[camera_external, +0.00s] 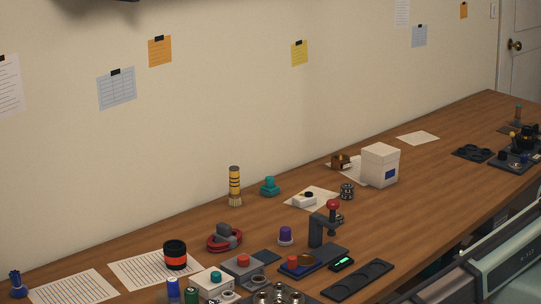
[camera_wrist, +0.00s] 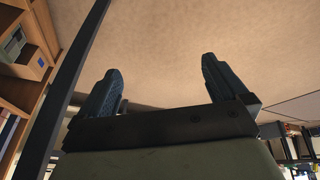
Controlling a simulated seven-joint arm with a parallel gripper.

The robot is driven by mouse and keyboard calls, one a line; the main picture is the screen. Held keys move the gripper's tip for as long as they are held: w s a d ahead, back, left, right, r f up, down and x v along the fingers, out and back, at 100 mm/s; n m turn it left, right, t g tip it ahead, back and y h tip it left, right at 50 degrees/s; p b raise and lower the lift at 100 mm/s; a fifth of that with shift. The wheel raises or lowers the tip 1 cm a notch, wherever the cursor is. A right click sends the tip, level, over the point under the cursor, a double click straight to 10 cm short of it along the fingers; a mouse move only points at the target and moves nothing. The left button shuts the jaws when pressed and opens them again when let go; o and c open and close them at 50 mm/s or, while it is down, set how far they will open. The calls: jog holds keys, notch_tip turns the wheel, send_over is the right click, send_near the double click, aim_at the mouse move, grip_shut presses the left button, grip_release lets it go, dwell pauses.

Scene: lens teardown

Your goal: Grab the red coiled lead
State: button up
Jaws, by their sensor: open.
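The red coiled lead (camera_external: 211,241) lies on the wooden bench in the external view, left of the middle. It looks like a flat red loop with a dark grey block-shaped part resting on or in it; I cannot tell if the two are joined. My gripper (camera_wrist: 161,63) shows in the wrist view with its two dark fingers wide apart and nothing between them. The lead is not visible in the wrist view, and my gripper is not clearly visible in the external view.
A black press-like stand (camera_external: 318,232) is further right. Bare wood lies behind the lead.

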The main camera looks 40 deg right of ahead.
jog(key=s+a+r+n+y, duration=0.1)
jog(key=s+a+r+n, duration=0.15)
jog(key=a+r, duration=0.45)
jog(key=s+a+r+n, duration=0.25)
jog(key=a+r, duration=0.35)
jog(key=r, duration=0.4)
jog(key=w+d+r+m, duration=0.1)
jog(key=w+d+r, duration=0.1)
jog(key=w+r, duration=0.6)
jog(key=w+d+r, duration=0.2)
jog(key=w+r, duration=0.7)
notch_tip(320, 180, up, 5)
jog(key=m+t+h, duration=0.1)
jog(key=m+h, duration=0.1)
jog(key=m, duration=0.8)
send_over(224, 224)
jog(key=d, duration=0.3)
jog(key=x, duration=0.7)
jog(key=shift+w+a+f, duration=0.15)
jog(key=shift+a+f, duration=0.05)
jog(key=shift+a, duration=0.1)
jog(key=shift+x, duration=2.65)
jog(key=shift+d, duration=0.1)
